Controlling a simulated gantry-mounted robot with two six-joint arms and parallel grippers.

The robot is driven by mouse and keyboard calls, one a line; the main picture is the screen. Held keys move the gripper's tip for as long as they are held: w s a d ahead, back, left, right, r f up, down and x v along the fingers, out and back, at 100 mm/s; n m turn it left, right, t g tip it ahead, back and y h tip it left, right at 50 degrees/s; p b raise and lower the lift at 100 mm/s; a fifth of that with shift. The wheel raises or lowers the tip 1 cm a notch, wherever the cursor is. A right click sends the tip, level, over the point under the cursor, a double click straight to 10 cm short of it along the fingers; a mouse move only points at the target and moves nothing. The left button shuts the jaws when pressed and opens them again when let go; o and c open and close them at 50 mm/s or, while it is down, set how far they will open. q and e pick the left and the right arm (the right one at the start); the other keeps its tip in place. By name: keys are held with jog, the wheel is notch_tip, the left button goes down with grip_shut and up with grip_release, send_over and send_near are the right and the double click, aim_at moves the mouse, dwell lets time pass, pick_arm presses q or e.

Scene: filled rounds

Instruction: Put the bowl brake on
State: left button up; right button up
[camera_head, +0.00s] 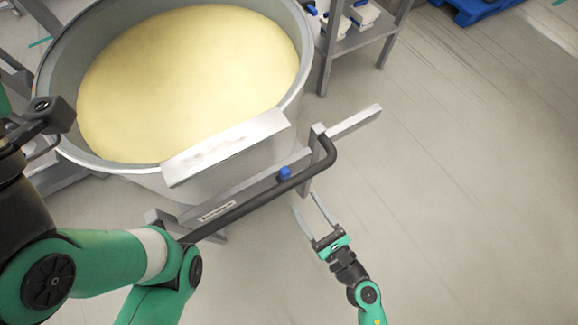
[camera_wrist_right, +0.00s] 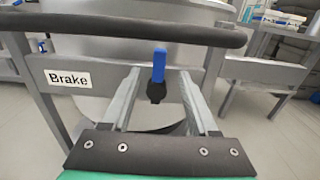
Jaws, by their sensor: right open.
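The large grey bowl (camera_head: 304,60) stands on a grey metal frame, filled with pale yellow dough (camera_head: 190,75). The brake lever (camera_head: 285,174) has a blue tip and sits on the frame below a black handle bar (camera_head: 245,207). In the right wrist view the brake lever (camera_wrist_right: 159,66) points upward with a black base, right of a "Brake" label (camera_wrist_right: 68,79). My right gripper (camera_head: 304,199) is open and empty in front of the frame. In its wrist view the lever appears between the two fingers; contact cannot be told. My left arm is at the left; its jaws are unclear.
The black handle bar (camera_wrist_right: 130,27) crosses above the lever in the right wrist view. A grey shelf rack (camera_head: 350,42) stands behind the bowl to the right. The floor (camera_head: 460,190) on the right is clear.

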aim_at(288, 175)
jog(key=b+x, duration=0.1)
jog(key=x, duration=1)
jog(key=shift+w, duration=0.1)
jog(key=shift+c, duration=0.2)
grip_shut()
jog(key=shift+d, duration=0.1)
dwell(0.7)
